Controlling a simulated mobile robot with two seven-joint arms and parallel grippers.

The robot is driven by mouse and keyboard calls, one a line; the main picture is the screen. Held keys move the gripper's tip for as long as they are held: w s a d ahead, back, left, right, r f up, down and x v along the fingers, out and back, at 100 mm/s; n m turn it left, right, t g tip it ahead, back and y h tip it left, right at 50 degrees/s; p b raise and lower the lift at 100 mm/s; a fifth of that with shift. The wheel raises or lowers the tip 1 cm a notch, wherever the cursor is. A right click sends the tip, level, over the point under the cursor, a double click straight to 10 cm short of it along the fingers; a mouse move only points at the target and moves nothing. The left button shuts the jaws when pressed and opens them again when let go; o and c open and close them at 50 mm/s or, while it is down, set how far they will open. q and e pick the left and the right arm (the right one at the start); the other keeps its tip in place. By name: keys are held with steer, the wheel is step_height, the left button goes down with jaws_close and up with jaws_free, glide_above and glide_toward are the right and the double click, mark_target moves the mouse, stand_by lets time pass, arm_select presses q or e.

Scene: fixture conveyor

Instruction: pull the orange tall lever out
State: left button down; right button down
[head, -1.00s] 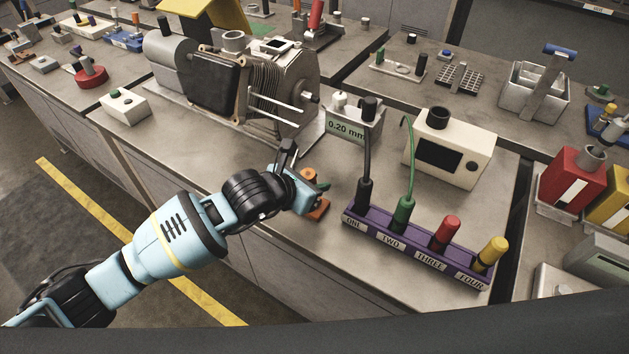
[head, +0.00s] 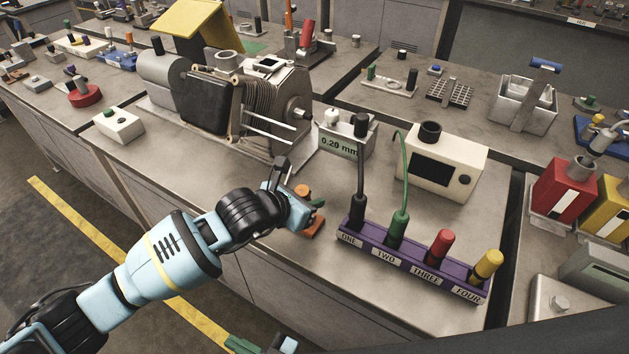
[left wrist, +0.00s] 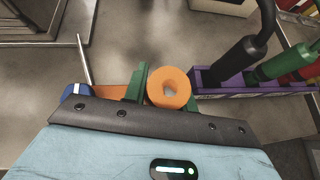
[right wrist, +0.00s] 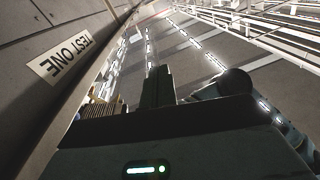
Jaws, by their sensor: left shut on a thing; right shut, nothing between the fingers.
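The orange tall lever has a round orange top (head: 303,190) above an orange base (head: 312,228) near the bench's front edge. In the left wrist view its top (left wrist: 183,88) is a thick ring with a hollow centre. My left gripper (head: 312,203) is shut on the lever, with a green finger against its side; the arm hides part of the lever. My right gripper (right wrist: 157,77) is shut and empty, away from the lever; in the head view it shows low at the bottom edge.
Right of the lever stands a purple block (head: 410,263) with black, green, red and yellow plugs. Behind are a 0.20 mm display (head: 340,147), a cream box (head: 470,165) and a grey machine (head: 290,95). A thin metal rod (left wrist: 83,60) stands left of the lever.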

steer(key=s+r+m+g+y, duration=0.2)
steer(key=r+m+g, duration=0.3)
steer(key=r+m, duration=1)
steer(key=s+r+m+g+y, duration=0.15)
steer(key=r+m+g, duration=0.35)
steer(key=r+m, duration=1)
steer(key=w+d+r+n+t+h, duration=0.2)
steer(key=w+n+h, duration=0.3)
steer(key=w+n, duration=0.7)
steer(key=w+d+r+n+t+h, duration=0.25)
steer(key=w+n+h, duration=0.25)
steer(key=w, duration=1.3)
steer(key=w+d+f+m+g+h, duration=0.1)
steer(key=d+f+m+g+h, duration=0.2)
steer(key=d, duration=0.5)
steer(key=w+d+f+m+g+h, duration=0.1)
steer(key=d+f+m+h, duration=0.2)
steer(key=d+h, duration=0.4)
step_height(320, 180, down, 10)
steer(key=s+a+y, duration=0.1)
steer(key=s+a, duration=0.1)
steer(key=shift+s+a+f, duration=0.15)
steer(key=shift+s, duration=0.2)
